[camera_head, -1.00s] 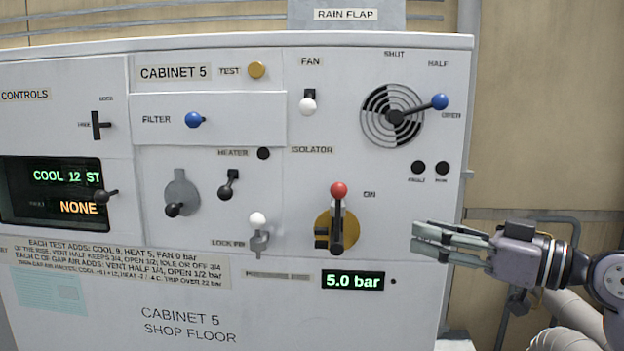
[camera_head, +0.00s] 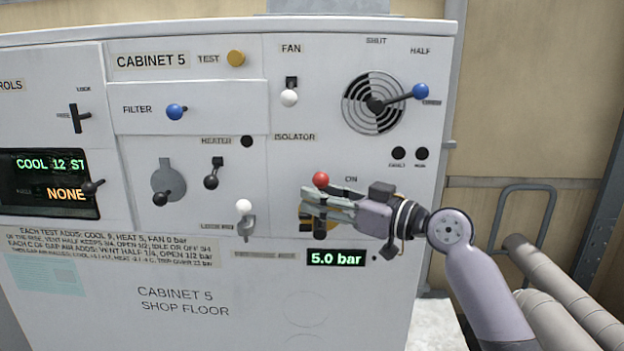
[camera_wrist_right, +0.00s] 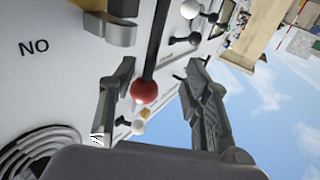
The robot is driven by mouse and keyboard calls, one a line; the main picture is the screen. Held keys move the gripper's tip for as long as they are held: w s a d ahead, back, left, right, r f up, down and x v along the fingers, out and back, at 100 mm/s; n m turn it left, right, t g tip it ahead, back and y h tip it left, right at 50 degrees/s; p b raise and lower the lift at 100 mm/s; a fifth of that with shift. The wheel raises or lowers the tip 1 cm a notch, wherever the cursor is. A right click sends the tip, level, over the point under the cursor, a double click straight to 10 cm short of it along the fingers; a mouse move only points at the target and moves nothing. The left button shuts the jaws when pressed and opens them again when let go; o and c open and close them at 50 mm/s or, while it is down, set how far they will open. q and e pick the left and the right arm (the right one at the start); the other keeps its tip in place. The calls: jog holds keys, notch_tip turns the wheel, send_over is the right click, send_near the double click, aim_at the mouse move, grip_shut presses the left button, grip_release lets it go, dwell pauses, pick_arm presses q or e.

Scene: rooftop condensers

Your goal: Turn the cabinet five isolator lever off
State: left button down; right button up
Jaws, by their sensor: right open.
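The isolator lever on cabinet five has a red ball knob (camera_head: 320,179), which points up near the ON label (camera_head: 351,180). Its shaft is mostly hidden behind my right gripper (camera_head: 312,203), and part of the yellow isolator plate (camera_head: 306,225) shows below. In the right wrist view, my right gripper (camera_wrist_right: 160,78) is open. The lever's dark shaft (camera_wrist_right: 157,45) and red knob (camera_wrist_right: 144,90) appear between its fingers, nearer the left one. I cannot tell whether a finger touches the lever. My left gripper is not in view.
A white-knobbed lock pin (camera_head: 244,208) sits left of the isolator. The vent lever with a blue knob (camera_head: 420,91) is above right. A pressure display (camera_head: 336,258) below reads 5.0 bar. Pipes (camera_head: 560,295) stand right of the cabinet.

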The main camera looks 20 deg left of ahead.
jog(key=shift+x, duration=0.8)
jog(key=shift+c, duration=0.4)
jog(key=shift+c, duration=1.3)
jog(key=shift+w+a+f, duration=0.1)
jog(key=shift+w+f, duration=0.05)
jog(key=c, duration=0.7)
grip_shut()
